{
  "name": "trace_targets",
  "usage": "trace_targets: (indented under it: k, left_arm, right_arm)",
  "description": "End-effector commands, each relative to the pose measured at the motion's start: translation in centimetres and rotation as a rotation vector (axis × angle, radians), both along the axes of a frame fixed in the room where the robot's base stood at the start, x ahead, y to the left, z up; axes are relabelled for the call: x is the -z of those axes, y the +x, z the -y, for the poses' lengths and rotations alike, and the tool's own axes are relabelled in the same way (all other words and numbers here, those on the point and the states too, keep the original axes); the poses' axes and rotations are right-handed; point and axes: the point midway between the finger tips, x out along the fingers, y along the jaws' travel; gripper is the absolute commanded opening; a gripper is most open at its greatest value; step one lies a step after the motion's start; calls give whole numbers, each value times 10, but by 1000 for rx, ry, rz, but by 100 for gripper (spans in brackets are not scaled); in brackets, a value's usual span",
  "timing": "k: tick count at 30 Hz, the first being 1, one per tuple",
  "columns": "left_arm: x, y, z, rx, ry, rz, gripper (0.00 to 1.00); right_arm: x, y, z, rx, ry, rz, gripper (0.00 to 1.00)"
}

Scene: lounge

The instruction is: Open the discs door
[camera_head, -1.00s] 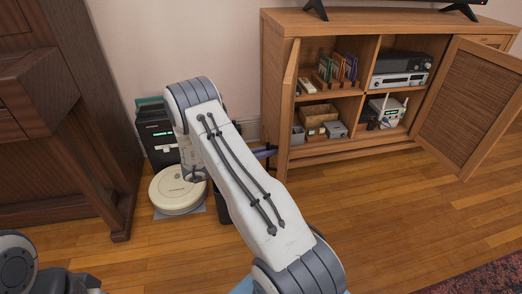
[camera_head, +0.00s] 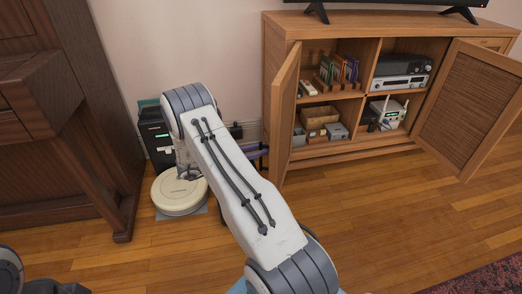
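The discs door (camera_head: 283,115) is the left wooden door of the low cabinet. It stands open, swung outward to the left, and the discs (camera_head: 338,70) show on the upper left shelf behind it. My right arm reaches in from the bottom and bends over in the middle. Its gripper (camera_head: 257,151) is mostly hidden behind my arm; a dark part shows beside the door's outer side, near its lower half. I cannot tell whether it touches the door or whether it is shut. My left arm shows only at the bottom left corner; its gripper is out of view.
The cabinet's right door (camera_head: 468,108) also stands open. A router (camera_head: 388,113) and boxes (camera_head: 320,116) sit on the shelves. A round robot vacuum (camera_head: 180,192) is on the floor by a dark tower (camera_head: 156,138). Dark wooden furniture (camera_head: 75,120) stands left. Floor before the cabinet is clear.

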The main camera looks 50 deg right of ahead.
Motion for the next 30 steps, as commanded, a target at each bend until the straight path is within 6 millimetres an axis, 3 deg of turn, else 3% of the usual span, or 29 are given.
trace_targets:
  k: [7,21,30]
  left_arm:
    - [-5,0,0,0,0,0,50]
    - [-26,0,0,0,0,0,50]
    - [-27,0,0,0,0,0,50]
  right_arm:
    - [-1,6,-13,-2,0,-2,27]
    - [-1,42,-86,-2,-1,0,27]
    - [0,46,-94,1,0,-1,27]
